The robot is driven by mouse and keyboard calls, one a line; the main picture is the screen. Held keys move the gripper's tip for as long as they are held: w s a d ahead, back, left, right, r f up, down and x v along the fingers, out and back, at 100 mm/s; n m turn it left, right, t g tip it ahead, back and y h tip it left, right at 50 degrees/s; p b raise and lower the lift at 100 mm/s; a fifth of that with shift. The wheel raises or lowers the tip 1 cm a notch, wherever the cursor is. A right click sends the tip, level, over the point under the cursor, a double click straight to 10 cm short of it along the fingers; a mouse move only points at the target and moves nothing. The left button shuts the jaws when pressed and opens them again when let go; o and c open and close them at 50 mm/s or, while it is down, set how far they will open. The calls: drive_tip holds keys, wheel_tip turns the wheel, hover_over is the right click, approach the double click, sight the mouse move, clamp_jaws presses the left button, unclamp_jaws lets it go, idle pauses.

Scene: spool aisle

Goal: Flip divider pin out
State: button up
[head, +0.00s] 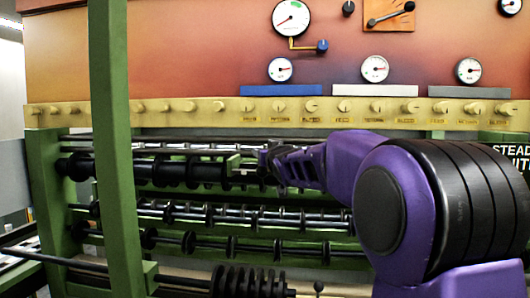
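I cannot tell for sure which part is the divider pin. A row of small beige pegs (219,106) runs along the cream rail (60,117), with small labels under several on the right side. My gripper (266,164) is at the end of my purple arm, below the rail and in front of the upper dark rollers (190,170). It is seen small and partly edge-on. Its fingers blend with the dark rollers behind, so whether they are open, or touch anything, cannot be told.
A green post (115,150) stands upright at the left, in front of the machine. Lower shafts with discs (232,245) cross behind it. A black ribbed roller (245,282) is at the bottom. Gauges (375,68) and a crank (390,14) are on the orange panel above.

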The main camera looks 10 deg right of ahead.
clamp_jaws()
drive_tip(key=shift+r, duration=0.1)
idle(1.1)
